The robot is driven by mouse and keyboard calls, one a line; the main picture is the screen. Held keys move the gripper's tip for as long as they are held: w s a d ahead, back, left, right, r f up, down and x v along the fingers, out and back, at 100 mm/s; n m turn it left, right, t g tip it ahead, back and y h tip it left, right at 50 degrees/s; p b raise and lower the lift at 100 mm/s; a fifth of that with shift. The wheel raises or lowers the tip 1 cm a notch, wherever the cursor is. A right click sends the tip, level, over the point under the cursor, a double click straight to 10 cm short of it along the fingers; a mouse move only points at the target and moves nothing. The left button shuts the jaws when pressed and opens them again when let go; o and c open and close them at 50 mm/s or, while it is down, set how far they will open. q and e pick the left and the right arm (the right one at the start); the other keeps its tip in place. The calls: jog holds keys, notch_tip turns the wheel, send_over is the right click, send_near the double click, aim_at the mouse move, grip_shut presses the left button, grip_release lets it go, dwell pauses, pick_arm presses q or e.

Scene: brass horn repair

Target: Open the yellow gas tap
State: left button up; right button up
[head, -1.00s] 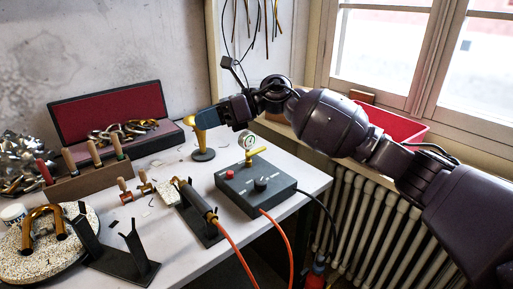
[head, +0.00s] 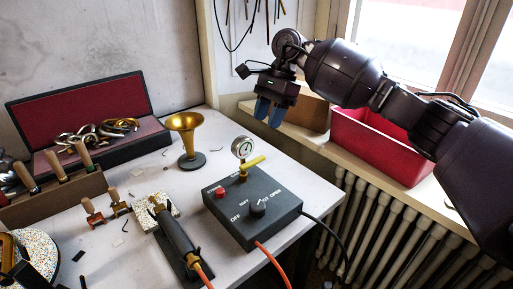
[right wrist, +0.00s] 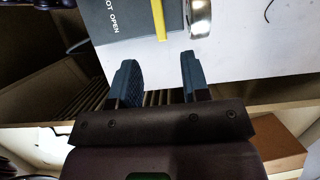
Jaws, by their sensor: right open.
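The yellow gas tap (head: 252,162) is a lever on top of a dark grey control box (head: 225,222), beside a round pressure gauge (head: 242,147). In the right wrist view the yellow lever (right wrist: 159,20) shows at the top edge, next to the gauge (right wrist: 199,15), with the word OPEN on the box. My right gripper (head: 269,112) hangs fingers-down above and behind the box, near the window sill. Its two blue fingers are apart with nothing between them, also in the right wrist view (right wrist: 158,65). The lever lies beyond the fingertips, not touched. My left gripper is out of view.
A brass horn bell (head: 186,124) stands on a dark base left of the box. A torch (head: 178,240) on a stand lies at the front, with orange hoses. A red bin (head: 375,150) and brown box (head: 305,113) sit on the sill. The table behind the box is clear.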

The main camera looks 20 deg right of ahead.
aim_at(253, 160)
jog(key=x, duration=1)
jog(key=shift+s+a+f, duration=0.15)
jog(key=shift+a+f, duration=0.05)
jog(key=shift+f, duration=0.05)
grip_shut()
